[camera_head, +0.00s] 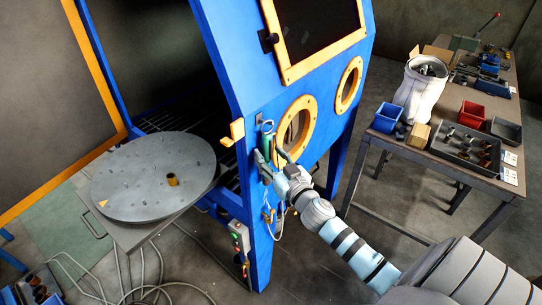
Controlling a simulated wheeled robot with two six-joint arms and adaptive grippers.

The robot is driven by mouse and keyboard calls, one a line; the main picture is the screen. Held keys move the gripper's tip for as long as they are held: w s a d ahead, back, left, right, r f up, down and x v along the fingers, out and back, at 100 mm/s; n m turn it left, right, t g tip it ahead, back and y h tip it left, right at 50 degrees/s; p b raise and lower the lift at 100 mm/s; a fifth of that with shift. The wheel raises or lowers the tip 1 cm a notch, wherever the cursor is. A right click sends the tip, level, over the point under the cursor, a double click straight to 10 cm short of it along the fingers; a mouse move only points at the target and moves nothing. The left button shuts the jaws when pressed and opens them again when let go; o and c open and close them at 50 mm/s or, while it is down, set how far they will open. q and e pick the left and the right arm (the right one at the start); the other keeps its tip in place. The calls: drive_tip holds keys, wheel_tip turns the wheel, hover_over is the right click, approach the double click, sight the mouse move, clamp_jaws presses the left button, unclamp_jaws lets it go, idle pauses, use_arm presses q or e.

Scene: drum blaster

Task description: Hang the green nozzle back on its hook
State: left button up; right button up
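The green nozzle (267,143) is upright against the front of the blue blasting cabinet, just left of the orange-rimmed arm hole. A small hook-like piece (260,119) shows at its top; whether the nozzle's weight rests on it is too small to tell. My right gripper (268,157) comes in from the lower right. Its two fingers are spread, one on each side of the nozzle's lower part, with visible gaps. The nozzle's lower end is partly hidden by the gripper. My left gripper is not in view.
The blue cabinet (235,75) has an orange bracket (233,133) left of the nozzle. A grey turntable (140,180) juts out at left. A control box (239,237) and a pale hose (279,228) are below. A table (425,158) with bins stands at right.

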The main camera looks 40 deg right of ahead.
drive_tip(key=s+a, duration=0.1)
drive_tip(key=s, duration=1.1)
drive_tip(key=shift+a, duration=0.25)
drive_tip(key=shift+w, duration=0.1)
